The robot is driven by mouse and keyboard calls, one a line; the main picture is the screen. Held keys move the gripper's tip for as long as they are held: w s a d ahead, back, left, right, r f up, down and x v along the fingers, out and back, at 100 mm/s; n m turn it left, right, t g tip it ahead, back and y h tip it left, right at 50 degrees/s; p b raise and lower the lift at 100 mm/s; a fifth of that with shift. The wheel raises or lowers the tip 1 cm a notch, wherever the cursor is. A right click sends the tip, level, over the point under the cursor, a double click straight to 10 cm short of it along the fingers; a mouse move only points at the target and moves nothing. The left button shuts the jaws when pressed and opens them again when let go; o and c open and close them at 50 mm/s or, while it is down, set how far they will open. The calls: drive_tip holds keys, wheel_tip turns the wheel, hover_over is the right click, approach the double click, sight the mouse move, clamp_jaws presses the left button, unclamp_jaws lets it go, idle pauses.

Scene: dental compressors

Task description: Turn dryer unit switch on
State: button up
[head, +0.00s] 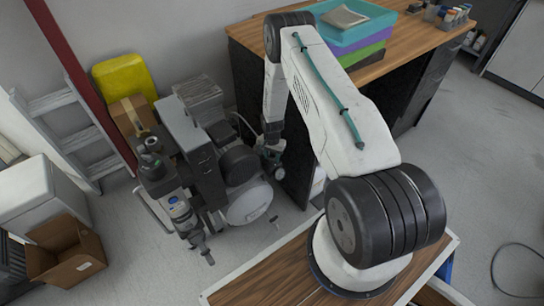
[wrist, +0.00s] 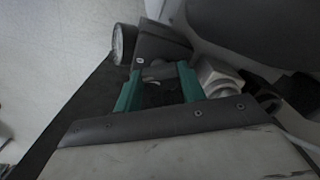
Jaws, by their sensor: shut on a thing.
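My gripper (head: 271,155) reaches down at the right side of the grey and black compressor and dryer assembly (head: 203,165), near its black motor and white round tank (head: 249,203). In the wrist view my gripper (wrist: 160,78) has two green fingers on either side of a small grey part (wrist: 158,73), shut on it. This part sits against a dark block (wrist: 163,45) with a round gauge (wrist: 123,43) on its left. The part's lower side is hidden by the fingers, and I cannot tell which way the switch is set.
A wooden-topped bench (head: 395,55) with dark sides and stacked coloured trays (head: 352,30) stands right of the assembly. A ladder (head: 70,135), a yellow container (head: 124,76) and an open cardboard box (head: 66,250) are on the left. Grey floor is free in front.

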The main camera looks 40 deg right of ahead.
sight(272, 158)
drive_tip(key=n, duration=0.5)
drive_tip(key=shift+n, duration=0.4)
drive_tip(key=n, duration=0.5)
drive_tip(key=shift+n, duration=0.4)
drive_tip(key=o, duration=1)
drive_tip(key=shift+r, duration=0.1)
wheel_tip(272, 158, up, 8)
drive_tip(key=shift+d+f, duration=0.1)
drive_tip(key=shift+f, duration=0.05)
